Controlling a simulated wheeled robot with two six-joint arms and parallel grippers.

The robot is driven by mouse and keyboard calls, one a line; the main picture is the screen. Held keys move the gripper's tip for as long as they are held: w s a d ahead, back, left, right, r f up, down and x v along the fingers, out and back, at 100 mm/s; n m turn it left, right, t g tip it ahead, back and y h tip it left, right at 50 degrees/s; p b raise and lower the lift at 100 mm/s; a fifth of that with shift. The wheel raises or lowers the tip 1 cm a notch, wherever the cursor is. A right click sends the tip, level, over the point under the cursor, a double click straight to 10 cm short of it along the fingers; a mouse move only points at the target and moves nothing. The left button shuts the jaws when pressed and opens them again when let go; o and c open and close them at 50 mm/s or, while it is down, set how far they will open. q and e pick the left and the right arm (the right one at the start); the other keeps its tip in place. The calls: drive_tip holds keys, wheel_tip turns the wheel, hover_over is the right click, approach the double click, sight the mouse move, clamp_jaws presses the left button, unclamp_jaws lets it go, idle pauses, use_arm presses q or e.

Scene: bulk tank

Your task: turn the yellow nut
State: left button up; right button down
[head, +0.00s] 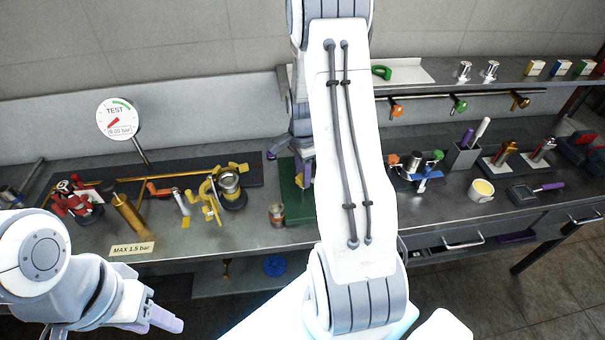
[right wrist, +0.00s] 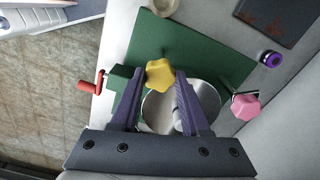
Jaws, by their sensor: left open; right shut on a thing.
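The yellow nut (right wrist: 160,73) shows in the right wrist view, lobed, between the fingertips of my right gripper (right wrist: 159,76), which is shut on it. A round shiny metal bowl or disc (right wrist: 205,100) lies just below it, over a green base (right wrist: 150,45). My left gripper (head: 155,318) is open and empty at the lower left, in front of the bench.
In the right wrist view a pink knob (right wrist: 245,107) stands to the right and a red handle (right wrist: 88,86) to the left. In the head view a round gauge (head: 116,118) reading 6.00 bar and a "MAX 1.5 bar" sign (head: 131,249) stand at the left. Tools crowd both sides.

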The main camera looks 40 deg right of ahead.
drive_tip(key=shift+w+m, duration=0.1)
drive_tip(key=shift+m, duration=0.4)
drive_tip(key=shift+r, duration=0.1)
drive_tip(key=shift+c, duration=1.9)
unclamp_jaws()
wheel_tip(320, 180, up, 10)
drive_tip(key=b, duration=0.2)
drive_tip(key=shift+r, duration=0.2)
